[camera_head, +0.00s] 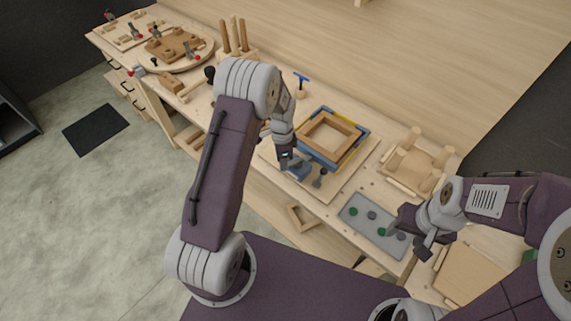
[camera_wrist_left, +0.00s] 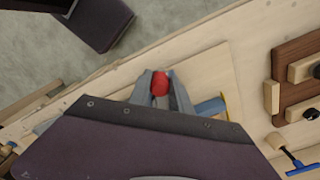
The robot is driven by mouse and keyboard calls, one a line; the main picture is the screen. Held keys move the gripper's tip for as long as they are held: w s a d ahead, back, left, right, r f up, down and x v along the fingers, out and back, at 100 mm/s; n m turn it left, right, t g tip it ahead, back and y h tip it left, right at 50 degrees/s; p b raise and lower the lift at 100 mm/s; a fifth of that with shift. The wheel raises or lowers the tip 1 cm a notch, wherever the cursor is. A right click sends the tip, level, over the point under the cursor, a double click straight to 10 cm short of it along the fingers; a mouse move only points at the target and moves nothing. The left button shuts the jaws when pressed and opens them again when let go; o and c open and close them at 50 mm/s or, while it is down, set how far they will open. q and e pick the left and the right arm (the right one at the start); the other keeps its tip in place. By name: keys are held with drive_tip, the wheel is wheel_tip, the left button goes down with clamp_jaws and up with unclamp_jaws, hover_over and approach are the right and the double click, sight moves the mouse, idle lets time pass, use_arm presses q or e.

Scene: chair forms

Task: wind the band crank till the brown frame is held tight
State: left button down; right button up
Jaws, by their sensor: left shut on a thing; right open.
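The brown frame (camera_head: 318,145) lies flat on a pale board (camera_head: 337,190) on the bench, with a blue and yellow band around it. My left gripper (camera_head: 287,160) is at the near left corner of the band, by a blue crank block (camera_head: 299,171). In the left wrist view its fingers are shut on a red knob (camera_wrist_left: 160,84), which I take for the crank's handle. The gripper hides most of the crank, and I cannot tell how tight the band is. My right gripper (camera_head: 417,244) is open and empty near the grey tray (camera_head: 358,224).
A dark-knobbed lever (camera_head: 321,177) stands just right of the crank. A blue T-handled tool (camera_head: 301,79) and a peg holder (camera_head: 236,55) are behind. A pale chair form (camera_head: 417,163) stands to the right. Clamped pieces (camera_head: 174,47) fill the far left.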

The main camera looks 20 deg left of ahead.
use_arm(q)
drive_tip(key=w+a+m+b, duration=0.1)
drive_tip(key=w+m, duration=0.5)
drive_tip(key=m, duration=0.6)
drive_tip(key=shift+w+a+r, duration=0.15)
drive_tip(key=shift+a, duration=0.3)
drive_tip(key=shift+m, duration=0.3)
drive_tip(key=c, duration=1.2)
unclamp_jaws()
wheel_tip(320, 180, up, 9)
drive_tip(key=shift+b, duration=1.25)
